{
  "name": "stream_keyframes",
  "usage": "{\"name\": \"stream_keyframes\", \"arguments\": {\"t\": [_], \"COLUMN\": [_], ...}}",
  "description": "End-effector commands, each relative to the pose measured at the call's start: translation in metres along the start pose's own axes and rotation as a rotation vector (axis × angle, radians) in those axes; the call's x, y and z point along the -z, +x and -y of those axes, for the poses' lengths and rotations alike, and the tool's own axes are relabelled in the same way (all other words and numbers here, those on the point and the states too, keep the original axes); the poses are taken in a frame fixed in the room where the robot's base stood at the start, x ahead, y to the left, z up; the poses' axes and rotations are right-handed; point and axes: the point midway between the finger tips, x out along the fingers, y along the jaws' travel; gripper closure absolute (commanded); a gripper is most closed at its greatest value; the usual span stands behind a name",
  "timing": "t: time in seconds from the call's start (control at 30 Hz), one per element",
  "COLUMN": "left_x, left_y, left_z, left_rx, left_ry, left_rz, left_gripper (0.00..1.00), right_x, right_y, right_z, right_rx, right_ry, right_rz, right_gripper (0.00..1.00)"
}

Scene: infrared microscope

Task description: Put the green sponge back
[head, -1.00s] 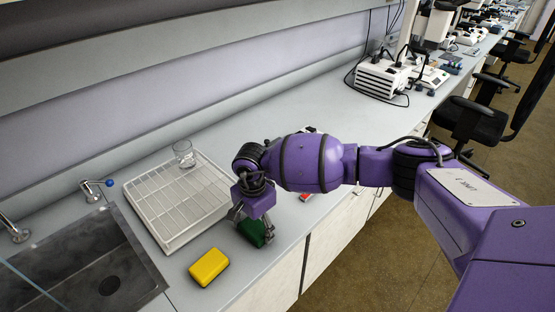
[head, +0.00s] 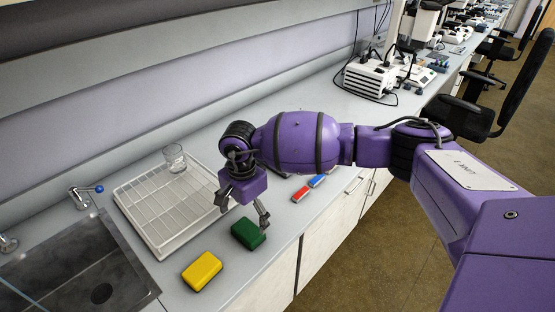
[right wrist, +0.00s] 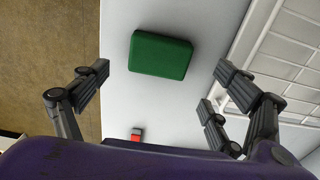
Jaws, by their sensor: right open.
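The green sponge (head: 248,233) lies flat on the counter, right of the yellow sponge (head: 202,271) and just off the drying rack's right corner. My right gripper (head: 243,215) is open and empty above the counter, over and slightly behind the green sponge, apart from it. In the right wrist view the green sponge (right wrist: 160,55) lies beyond and between the spread fingers (right wrist: 160,92), with nothing held. My left gripper is not in view.
The white drying rack (head: 150,233) holds a glass beaker (head: 174,158). A sink (head: 85,265) with a tap (head: 85,195) is at the left. Red (head: 300,194) and blue (head: 317,181) items lie behind the gripper. The counter's front edge is close to the sponges.

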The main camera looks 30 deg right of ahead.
Motion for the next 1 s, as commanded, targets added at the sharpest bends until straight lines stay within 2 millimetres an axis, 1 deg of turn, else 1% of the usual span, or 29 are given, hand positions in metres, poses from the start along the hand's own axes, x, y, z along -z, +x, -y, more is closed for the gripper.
{"name": "stream_keyframes", "arguments": {"t": [0.03, 0.1, 0.2, 0.33, 0.47, 0.7, 1.0], "left_x": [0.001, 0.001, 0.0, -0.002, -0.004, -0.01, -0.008], "left_y": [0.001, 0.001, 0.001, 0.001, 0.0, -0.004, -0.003], "left_z": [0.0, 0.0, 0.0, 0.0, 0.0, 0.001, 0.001], "left_rx": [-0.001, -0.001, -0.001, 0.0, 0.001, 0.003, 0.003], "left_ry": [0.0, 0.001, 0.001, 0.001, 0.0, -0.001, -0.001], "left_rz": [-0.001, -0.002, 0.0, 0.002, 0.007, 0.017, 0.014], "left_gripper": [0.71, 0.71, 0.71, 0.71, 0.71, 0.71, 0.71], "right_x": [0.001, 0.0, 0.0, 0.0, 0.0, 0.0, 0.0], "right_y": [-0.013, -0.027, -0.043, -0.055, -0.06, -0.06, -0.06], "right_z": [0.002, 0.002, 0.002, 0.001, 0.001, 0.001, 0.001], "right_rx": [0.006, 0.005, 0.004, 0.003, 0.002, 0.001, 0.001], "right_ry": [-0.002, -0.002, -0.001, 0.0, 0.0, 0.0, -0.001], "right_rz": [-0.003, -0.002, -0.002, -0.001, -0.001, -0.001, 0.0], "right_gripper": [0.12, 0.12, 0.12, 0.12, 0.12, 0.12, 0.12]}}
